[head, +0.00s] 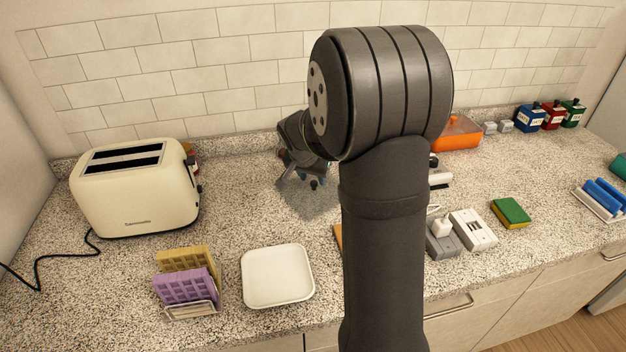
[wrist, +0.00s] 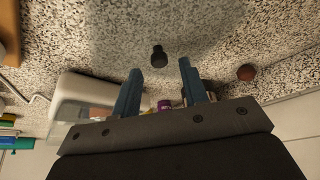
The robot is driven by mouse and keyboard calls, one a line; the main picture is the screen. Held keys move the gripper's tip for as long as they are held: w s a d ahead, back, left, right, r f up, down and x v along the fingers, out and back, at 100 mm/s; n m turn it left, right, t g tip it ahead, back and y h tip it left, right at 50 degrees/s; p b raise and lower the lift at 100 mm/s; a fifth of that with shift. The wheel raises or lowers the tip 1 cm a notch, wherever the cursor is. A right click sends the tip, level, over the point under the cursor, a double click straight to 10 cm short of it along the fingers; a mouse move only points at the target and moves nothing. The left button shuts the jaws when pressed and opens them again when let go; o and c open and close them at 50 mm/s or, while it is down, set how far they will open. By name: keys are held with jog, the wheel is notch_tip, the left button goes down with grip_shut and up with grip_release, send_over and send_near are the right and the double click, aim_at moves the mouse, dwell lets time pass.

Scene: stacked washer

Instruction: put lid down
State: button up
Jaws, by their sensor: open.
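A small dark cap-like piece (wrist: 159,56) sits on the speckled counter in the wrist view, just beyond my fingertips. It may be the lid, but I cannot tell for sure. My gripper (wrist: 158,68) is open, its two blue fingers apart with nothing held between them. In the head view my gripper (head: 302,178) is low over the counter near the back wall, to the right of the toaster. My own arm hides part of the counter behind it.
A cream toaster (head: 135,190) stands at left. An orange container (head: 457,133), outlet blocks (head: 473,229) and a green-yellow sponge (head: 511,212) are at right. A reddish ball (wrist: 246,72) shows in the wrist view.

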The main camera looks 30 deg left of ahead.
jog(key=v, duration=1)
jog(key=shift+w+f, duration=0.1)
jog(key=x, duration=1.2)
jog(key=shift+f, duration=0.25)
notch_tip(320, 180, up, 3)
jog(key=shift+f, duration=0.25)
jog(key=shift+r, duration=0.5)
